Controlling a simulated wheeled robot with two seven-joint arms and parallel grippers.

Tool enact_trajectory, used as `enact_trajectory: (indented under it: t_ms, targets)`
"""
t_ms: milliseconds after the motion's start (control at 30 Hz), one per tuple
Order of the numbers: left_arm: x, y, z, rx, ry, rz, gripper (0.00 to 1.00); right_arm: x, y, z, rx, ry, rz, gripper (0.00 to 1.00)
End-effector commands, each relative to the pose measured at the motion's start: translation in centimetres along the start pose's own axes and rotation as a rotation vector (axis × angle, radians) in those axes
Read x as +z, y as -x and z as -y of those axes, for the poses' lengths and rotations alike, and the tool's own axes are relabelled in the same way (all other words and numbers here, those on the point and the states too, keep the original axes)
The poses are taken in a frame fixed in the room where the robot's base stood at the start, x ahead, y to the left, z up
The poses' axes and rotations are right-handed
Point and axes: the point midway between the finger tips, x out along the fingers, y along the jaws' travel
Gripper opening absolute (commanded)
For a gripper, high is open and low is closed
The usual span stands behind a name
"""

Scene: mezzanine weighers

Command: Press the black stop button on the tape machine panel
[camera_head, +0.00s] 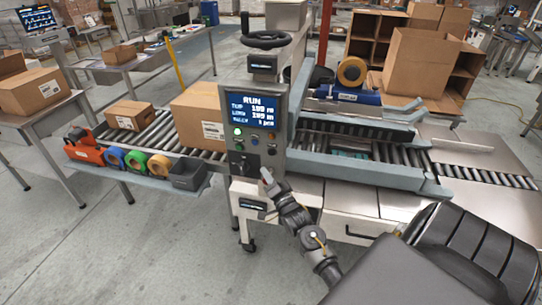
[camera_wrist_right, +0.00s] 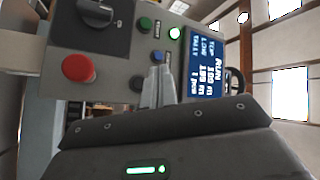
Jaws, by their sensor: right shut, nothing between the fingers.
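The tape machine panel (camera_head: 258,105) stands upright in the middle of the head view, with a lit blue screen reading RUN. In the right wrist view the panel (camera_wrist_right: 117,50) appears turned sideways. A dark button (camera_wrist_right: 136,83) there, likely the black stop button, sits just left of the fingertips. My right gripper (camera_head: 266,175) is shut and empty, just in front of the panel's lower part. Its closed fingers (camera_wrist_right: 158,84) point at the panel and hide part of it; I cannot tell whether they touch. My left gripper is not in view.
Near the dark button are a red mushroom button (camera_wrist_right: 79,68), a black knob (camera_wrist_right: 97,12), a green button (camera_wrist_right: 145,24) and a lit green lamp (camera_wrist_right: 174,33). A handwheel (camera_head: 266,40) tops the panel. Cartons (camera_head: 198,115) and a shelf of tape rolls (camera_head: 135,160) stand left.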

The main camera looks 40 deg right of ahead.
Motion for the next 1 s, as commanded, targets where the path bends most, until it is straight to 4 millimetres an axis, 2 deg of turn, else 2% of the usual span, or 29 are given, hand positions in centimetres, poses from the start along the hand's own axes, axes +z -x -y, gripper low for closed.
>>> enact_trajectory:
  t_ms: [200,500,1000]
  targets:
    - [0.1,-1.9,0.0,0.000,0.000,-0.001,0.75,-1.4,-2.1,-1.9,-0.001,0.003,-0.001,0.00]
    - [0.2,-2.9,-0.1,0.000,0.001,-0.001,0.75,-3.1,-4.3,-3.3,-0.001,0.001,-0.001,0.00]
    - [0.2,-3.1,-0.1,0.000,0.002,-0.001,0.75,-3.6,-4.9,-3.6,0.000,0.000,-0.001,0.00]
